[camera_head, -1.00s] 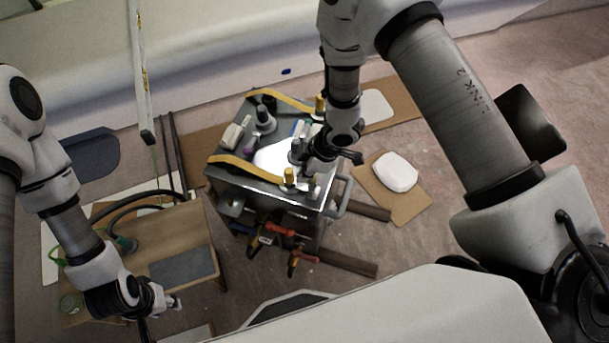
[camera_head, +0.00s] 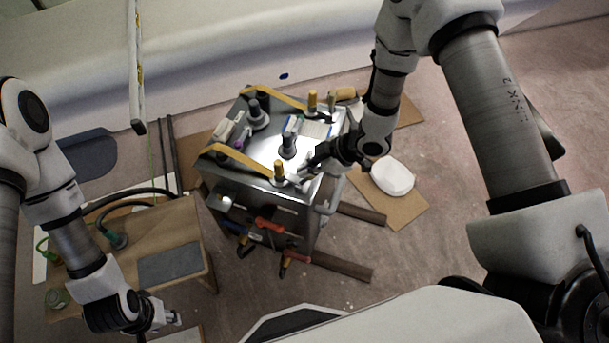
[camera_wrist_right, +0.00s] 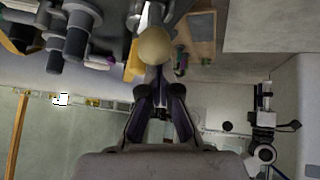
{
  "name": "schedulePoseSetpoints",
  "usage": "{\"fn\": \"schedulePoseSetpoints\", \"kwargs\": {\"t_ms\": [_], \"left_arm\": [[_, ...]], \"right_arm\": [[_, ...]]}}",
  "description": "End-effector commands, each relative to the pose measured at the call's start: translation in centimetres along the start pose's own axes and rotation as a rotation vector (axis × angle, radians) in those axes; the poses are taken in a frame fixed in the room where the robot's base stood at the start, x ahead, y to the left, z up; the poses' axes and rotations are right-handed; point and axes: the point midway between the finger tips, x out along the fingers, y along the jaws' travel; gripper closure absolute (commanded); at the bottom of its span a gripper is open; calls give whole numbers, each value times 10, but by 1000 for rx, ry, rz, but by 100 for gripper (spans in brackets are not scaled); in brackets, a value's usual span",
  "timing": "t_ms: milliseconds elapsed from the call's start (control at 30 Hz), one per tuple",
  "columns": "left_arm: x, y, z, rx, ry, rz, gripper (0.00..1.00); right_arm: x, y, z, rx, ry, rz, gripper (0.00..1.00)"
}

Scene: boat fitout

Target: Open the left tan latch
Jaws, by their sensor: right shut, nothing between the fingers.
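Two tan-yellow levers lie on top of the grey metal cart (camera_head: 262,192). The front lever (camera_head: 240,158) ends by an upright tan knob (camera_head: 279,168); the back lever (camera_head: 275,95) ends by another tan knob (camera_head: 312,99). I cannot tell which is the left latch. My right gripper (camera_head: 312,160) is shut and empty, low over the cart's right side, right of the front knob. In the right wrist view a round tan knob top (camera_wrist_right: 154,47) sits just beyond the closed fingertips (camera_wrist_right: 158,72); contact is unclear. My left gripper (camera_head: 172,319) is at lower left, away from the cart; its fingers are unclear.
Dark grey posts (camera_head: 287,146) stand on the cart top among small blocks and a light grid piece (camera_head: 317,129). Tools with red and orange handles (camera_head: 270,224) hang at its front. A wooden bench (camera_head: 205,235) stands left. A white pad (camera_head: 392,176) lies right on cardboard.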

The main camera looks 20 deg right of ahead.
Motion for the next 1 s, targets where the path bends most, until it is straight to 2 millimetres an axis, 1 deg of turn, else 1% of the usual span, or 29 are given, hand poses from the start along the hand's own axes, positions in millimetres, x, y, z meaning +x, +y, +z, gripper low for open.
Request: {"fn": "schedulePoseSetpoints", "kwargs": {"t_ms": [33, 367, 700, 800, 1000], "left_arm": [[12, 0, 0, 0, 0, 0, 60], [52, 0, 0, 0, 1, 0, 60], [104, -1, 0, 0, 1, 0, 60], [117, -1, 0, 0, 1, 0, 60], [132, -1, 0, 0, 1, 0, 60]], "right_arm": [[4, -2, 8, 3, 41, 17, 100], [-2, -12, 33, -39, 332, 133, 100], [1, -23, 61, -82, 625, 245, 100], [2, -26, 67, -94, 701, 274, 100], [2, -28, 75, -111, 814, 317, 100]]}}
